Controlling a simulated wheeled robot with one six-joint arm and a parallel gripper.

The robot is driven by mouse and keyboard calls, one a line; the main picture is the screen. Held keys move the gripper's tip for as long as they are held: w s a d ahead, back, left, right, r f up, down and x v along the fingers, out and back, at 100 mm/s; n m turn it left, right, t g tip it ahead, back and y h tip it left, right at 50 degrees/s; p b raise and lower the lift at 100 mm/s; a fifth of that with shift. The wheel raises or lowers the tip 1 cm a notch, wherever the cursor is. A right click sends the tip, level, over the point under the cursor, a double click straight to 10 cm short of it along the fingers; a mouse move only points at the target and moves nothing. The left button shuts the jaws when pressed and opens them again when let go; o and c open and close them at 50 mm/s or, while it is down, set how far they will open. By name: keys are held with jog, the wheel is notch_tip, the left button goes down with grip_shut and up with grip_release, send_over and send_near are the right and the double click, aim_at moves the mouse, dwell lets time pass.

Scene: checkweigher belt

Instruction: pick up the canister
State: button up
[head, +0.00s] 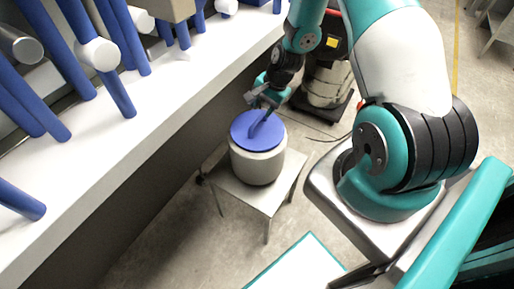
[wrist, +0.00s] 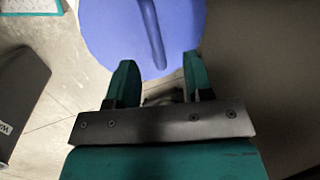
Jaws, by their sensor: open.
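The canister (head: 257,164) is a grey-beige cylinder with a round blue lid (head: 246,133). A raised blue bar handle runs across the lid. It stands upright on a small light table. In the wrist view the blue lid (wrist: 120,28) fills the top middle, with its handle (wrist: 151,30) pointing down between the fingers. My gripper (head: 263,97) is at the lid's far edge in the head view.
The small table (head: 238,190) stands beside a long white counter (head: 130,150) with blue posts on the left. A grey and black drum-like machine (head: 327,80) stands behind my arm. A white panel with a teal edge (head: 298,265) is at the bottom. Concrete floor shows around the table.

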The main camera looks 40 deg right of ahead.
aim_at(259, 119)
jog(key=shift+s+d+p+x, duration=0.1)
jog(key=shift+p+x, duration=0.15)
jog(key=shift+x, duration=1.55)
jog(key=shift+s+d+p+x, duration=0.1)
jog(key=shift+s+p+x, duration=0.1)
jog(key=shift+x, duration=1.6)
jog(key=shift+f, duration=0.1)
grip_shut()
